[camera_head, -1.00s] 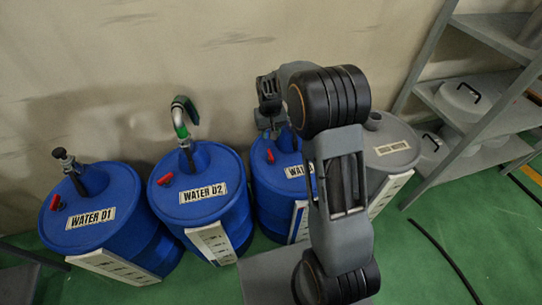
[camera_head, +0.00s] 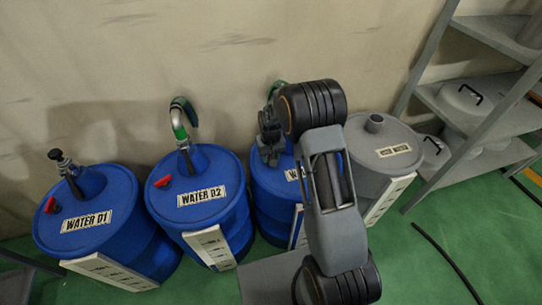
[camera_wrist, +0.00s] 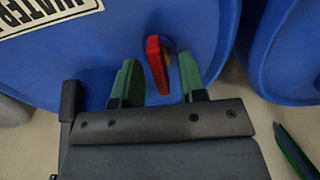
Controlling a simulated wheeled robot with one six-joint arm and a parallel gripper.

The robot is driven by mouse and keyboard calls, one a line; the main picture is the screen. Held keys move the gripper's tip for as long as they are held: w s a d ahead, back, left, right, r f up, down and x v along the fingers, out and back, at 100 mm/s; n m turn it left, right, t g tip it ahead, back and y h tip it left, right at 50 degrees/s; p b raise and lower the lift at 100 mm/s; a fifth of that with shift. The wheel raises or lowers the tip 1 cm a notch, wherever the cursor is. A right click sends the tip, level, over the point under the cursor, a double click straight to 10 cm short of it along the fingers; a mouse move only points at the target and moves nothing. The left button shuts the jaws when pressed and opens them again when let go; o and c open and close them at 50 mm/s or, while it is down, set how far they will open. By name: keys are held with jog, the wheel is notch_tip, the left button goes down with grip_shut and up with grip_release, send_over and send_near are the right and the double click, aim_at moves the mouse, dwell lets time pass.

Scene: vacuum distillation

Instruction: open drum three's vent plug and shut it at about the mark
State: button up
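Drum three is the third blue drum (camera_head: 270,200), partly hidden behind my arm in the head view; only the start of its label shows. Its red vent plug (camera_wrist: 157,65) stands on the blue lid in the wrist view, beside a small brass-coloured part. My gripper (camera_wrist: 158,78) is open, with one green finger on each side of the plug and a visible gap to both. In the head view my gripper (camera_head: 270,148) is low over drum three's lid and hides the plug there. I see no mark.
Drums D1 (camera_head: 85,220) and D2 (camera_head: 200,195) stand to the left, D2 with a green-tipped hooked pipe (camera_head: 180,125). A grey drum (camera_head: 385,155) stands just right of drum three. A shelf (camera_head: 475,105) is farther right. A black hose lies on the green floor.

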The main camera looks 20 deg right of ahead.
grip_shut()
dwell(0.5)
jog(key=n, duration=0.5)
jog(key=shift+n+p, duration=0.3)
jog(key=n, duration=0.4)
jog(key=shift+n, duration=0.4)
grip_release()
dwell(0.4)
